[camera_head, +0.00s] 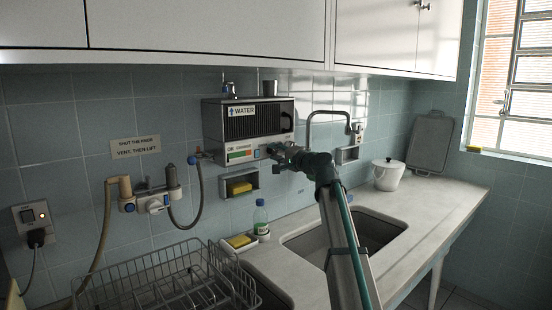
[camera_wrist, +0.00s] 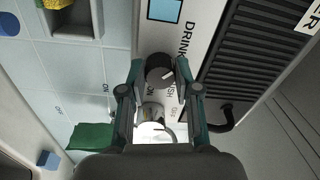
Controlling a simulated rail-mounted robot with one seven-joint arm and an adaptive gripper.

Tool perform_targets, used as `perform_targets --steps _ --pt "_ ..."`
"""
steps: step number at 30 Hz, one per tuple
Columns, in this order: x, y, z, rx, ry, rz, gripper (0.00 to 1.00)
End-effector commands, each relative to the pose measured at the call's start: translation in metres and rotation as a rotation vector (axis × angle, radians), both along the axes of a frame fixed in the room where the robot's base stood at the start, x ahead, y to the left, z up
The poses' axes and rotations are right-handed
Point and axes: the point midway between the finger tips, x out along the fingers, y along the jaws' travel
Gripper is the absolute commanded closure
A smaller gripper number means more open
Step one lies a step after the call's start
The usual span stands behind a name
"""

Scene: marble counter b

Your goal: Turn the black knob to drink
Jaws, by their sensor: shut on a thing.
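The black knob (camera_wrist: 158,68) shows in the wrist view on the pale front panel of the water unit (camera_head: 211,120). It sits between the two fingertips of my gripper (camera_wrist: 160,66), which is shut on it from both sides. A short white pointer line marks the knob's face and points roughly towards the "WASH" lettering. "DRINK" is printed beyond the knob, with "OFF" and "ON" lettering nearer. In the head view my gripper (camera_head: 283,155) is at the lower right of the unit's front, and the knob is hidden there.
A curved tap (camera_head: 327,112) and the sink (camera_head: 372,232) are close to my arm. Below the unit are a soap holder with a yellow sponge (camera_head: 239,188) and a bottle (camera_head: 261,219). A wire dish rack (camera_head: 165,280) stands at front left; a white pot (camera_head: 388,175) stands right.

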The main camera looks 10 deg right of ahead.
Motion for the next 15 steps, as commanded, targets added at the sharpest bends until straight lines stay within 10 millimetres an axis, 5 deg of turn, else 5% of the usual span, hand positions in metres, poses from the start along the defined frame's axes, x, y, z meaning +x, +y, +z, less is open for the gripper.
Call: perform_targets --steps 14,15 --pt "-0.0002 0.0002 -0.0004 -0.014 -0.007 0.0 1.0" --pt "-0.0002 0.0002 -0.0005 -0.014 -0.007 0.0 0.62"
